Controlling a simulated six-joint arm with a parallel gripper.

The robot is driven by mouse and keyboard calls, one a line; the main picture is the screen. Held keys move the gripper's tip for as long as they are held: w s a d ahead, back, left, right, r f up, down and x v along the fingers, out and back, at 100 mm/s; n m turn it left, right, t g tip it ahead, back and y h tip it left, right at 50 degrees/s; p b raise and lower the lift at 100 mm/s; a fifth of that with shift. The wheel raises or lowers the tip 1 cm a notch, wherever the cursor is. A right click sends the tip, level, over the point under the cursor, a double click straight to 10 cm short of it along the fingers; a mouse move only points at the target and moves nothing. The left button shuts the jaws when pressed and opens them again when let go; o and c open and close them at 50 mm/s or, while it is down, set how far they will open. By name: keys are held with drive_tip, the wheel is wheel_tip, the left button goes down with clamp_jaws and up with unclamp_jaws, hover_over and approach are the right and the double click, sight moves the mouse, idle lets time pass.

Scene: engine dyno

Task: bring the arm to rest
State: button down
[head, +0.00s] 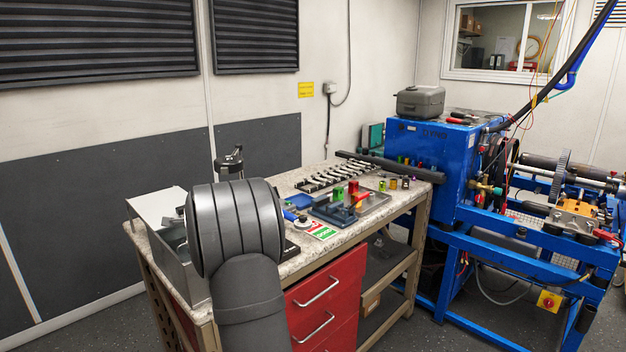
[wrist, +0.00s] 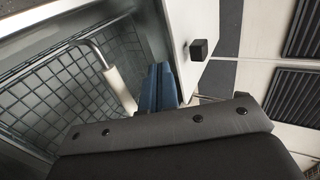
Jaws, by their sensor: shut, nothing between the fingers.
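My gripper (wrist: 158,70) shows in the wrist view as two blue fingers side by side, closed together with nothing held between them. The dark gripper body with several screws fills the bottom of that view. The fingers point toward a grey metal frame with a dark wire mesh, and they appear apart from it. In the head view my grey arm links stand large in front of the bench, and I cannot make out the fingers there.
A metal box (head: 160,212) stands at the bench's left end, close to my arm. On the worktop (head: 318,245) are a blue fixture (head: 333,212), coloured parts and a row of tools. A blue engine stand (head: 425,160) is at right. The wrist view shows a white-handled rod (wrist: 120,90) and a black knob (wrist: 198,49).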

drive_tip(key=v, duration=1)
drive_tip(key=x, duration=0.5)
drive_tip(key=shift+w+a+f, duration=0.15)
drive_tip(key=shift+f, duration=0.15)
idle(0.9)
drive_tip(key=v, duration=0.5)
drive_tip(key=r+x, duration=0.1)
drive_tip(key=x, duration=0.9)
drive_tip(key=shift+w+a+f, duration=0.2)
drive_tip(key=shift+w+a, duration=0.15)
drive_tip(key=shift+w, duration=0.05)
